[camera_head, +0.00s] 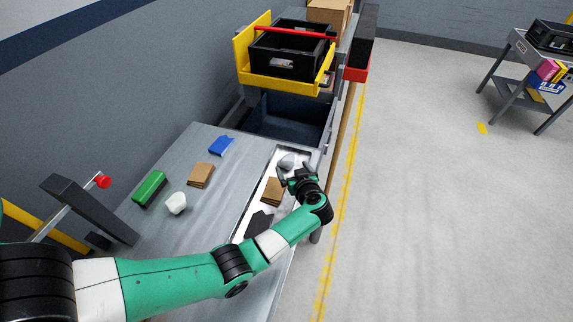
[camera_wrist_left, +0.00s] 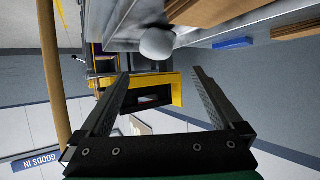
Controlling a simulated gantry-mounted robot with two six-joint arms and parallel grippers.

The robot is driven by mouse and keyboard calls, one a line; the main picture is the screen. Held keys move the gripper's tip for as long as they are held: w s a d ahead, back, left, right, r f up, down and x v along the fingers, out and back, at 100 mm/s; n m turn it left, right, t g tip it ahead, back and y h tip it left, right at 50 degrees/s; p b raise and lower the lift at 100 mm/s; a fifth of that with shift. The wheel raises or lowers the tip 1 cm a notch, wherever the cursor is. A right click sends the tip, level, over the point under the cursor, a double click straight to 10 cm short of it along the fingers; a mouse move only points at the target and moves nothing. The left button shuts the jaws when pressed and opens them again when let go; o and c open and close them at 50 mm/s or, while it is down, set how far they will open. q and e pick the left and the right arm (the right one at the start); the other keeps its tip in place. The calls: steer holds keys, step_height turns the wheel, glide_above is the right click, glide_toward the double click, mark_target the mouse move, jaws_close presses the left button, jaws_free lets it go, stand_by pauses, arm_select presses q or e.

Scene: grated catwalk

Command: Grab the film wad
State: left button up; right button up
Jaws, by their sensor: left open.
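A pale grey rounded wad (camera_head: 289,161), which looks like the film wad, lies at the far end of a light shallow tray (camera_head: 238,230) on the grey bench. My left gripper (camera_head: 293,173) is open right beside it, on its near side. In the left wrist view the wad (camera_wrist_left: 157,44) shows just beyond the fingertips, roughly centred between the two open fingers (camera_wrist_left: 161,74), with nothing held. A second, whiter lump (camera_head: 176,203) lies on the bench at left. My right gripper is not in view.
Brown cardboard stacks (camera_head: 201,174) and (camera_head: 272,191), a dark flat piece (camera_head: 259,223), a green block (camera_head: 150,187) and a blue piece (camera_head: 221,146) lie on the bench (camera_head: 190,250). A dark bin (camera_head: 287,120) and a yellow-framed black crate (camera_head: 285,83) stand beyond it.

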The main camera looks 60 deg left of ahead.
mark_target(287, 159)
arm_select(q)
steer(key=b+x, duration=0.1)
steer(key=x, duration=0.2)
steer(key=shift+f, duration=0.2)
steer(key=shift+w+a, duration=0.1)
steer(key=shift+a, duration=0.15)
steer(key=b+x, duration=0.4)
steer(key=shift+w+a+f+b, duration=0.15)
steer(key=shift+a+f+b, duration=0.1)
steer(key=shift+b, duration=0.1)
steer(key=shift+a, duration=0.25)
steer(key=shift+r, duration=0.1)
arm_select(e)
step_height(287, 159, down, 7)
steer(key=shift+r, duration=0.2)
arm_select(q)
steer(key=c, duration=1.4)
